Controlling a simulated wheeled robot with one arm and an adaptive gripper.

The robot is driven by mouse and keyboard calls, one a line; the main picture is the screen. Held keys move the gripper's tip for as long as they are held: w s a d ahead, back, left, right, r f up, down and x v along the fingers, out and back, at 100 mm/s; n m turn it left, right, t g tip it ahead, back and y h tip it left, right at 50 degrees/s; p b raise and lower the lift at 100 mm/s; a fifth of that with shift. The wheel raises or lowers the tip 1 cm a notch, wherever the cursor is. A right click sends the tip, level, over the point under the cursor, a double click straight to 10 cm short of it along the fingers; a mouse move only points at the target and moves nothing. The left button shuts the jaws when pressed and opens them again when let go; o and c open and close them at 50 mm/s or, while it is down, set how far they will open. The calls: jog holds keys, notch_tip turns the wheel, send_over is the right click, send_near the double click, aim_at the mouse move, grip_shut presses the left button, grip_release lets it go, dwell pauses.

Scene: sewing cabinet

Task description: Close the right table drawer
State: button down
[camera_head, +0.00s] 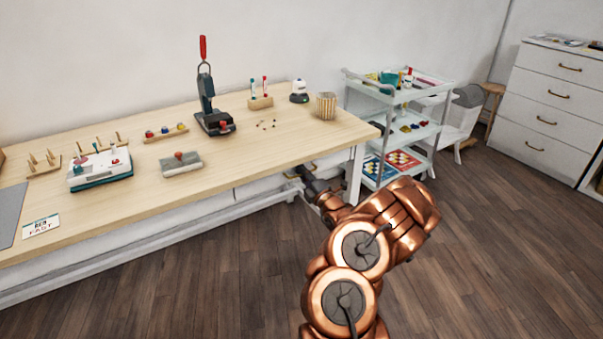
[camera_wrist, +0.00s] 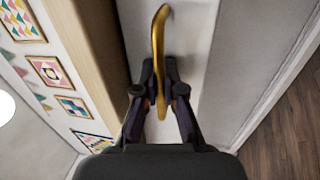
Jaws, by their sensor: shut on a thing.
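The right table drawer has a pale front (camera_wrist: 196,40) with a curved brass handle (camera_wrist: 160,32) in the wrist view. My gripper (camera_wrist: 160,72) is shut on this handle, with one dark finger on each side of it. In the head view my gripper (camera_head: 303,174) reaches below the table's front edge near its right end. My copper arm stands in front of the table. How far the drawer stands out cannot be told, as my gripper and the tabletop hide most of it.
The wooden table (camera_head: 225,195) carries a red-handled press (camera_head: 208,105), a white-and-teal machine (camera_head: 100,168) and small sewing items. A white shelf cart (camera_head: 410,125) stands close to the right of my gripper. A white dresser (camera_head: 545,105) stands farther right. The wooden floor (camera_head: 480,250) at right is clear.

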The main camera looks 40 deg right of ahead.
jog(key=shift+d+r, duration=0.1)
jog(key=shift+r, duration=0.4)
jog(key=c, duration=1.3)
grip_release()
jog(key=shift+f, duration=0.15)
jog(key=shift+c, duration=0.2)
jog(key=shift+o, duration=0.4)
jog(key=shift+f, duration=0.3)
jog(key=v, duration=1.2)
